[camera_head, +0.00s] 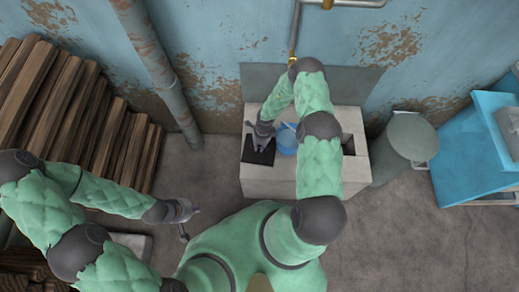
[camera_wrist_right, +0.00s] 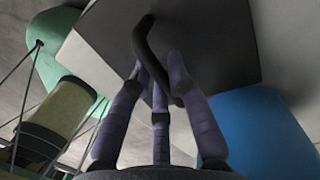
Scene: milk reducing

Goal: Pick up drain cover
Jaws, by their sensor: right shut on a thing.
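The drain cover (camera_wrist_right: 215,45) is a dark grey square plate with a black curved handle (camera_wrist_right: 152,55) in the right wrist view. The fingers of my right gripper (camera_wrist_right: 158,85) are closed around that handle. In the head view my right gripper (camera_head: 261,134) is above the left side of the pale sink block (camera_head: 270,188), at a dark square (camera_head: 258,153). I cannot tell how far the plate is off the block. My left gripper (camera_head: 188,214) is open and empty, low over the floor to the left of the block.
A blue bucket (camera_head: 287,140) stands in the middle of the block, right of my right gripper. A grey-green bin (camera_head: 405,145) and a blue cabinet (camera_head: 465,150) are to the right. Wooden planks (camera_head: 60,100) and a rusty pipe (camera_head: 160,65) are on the left.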

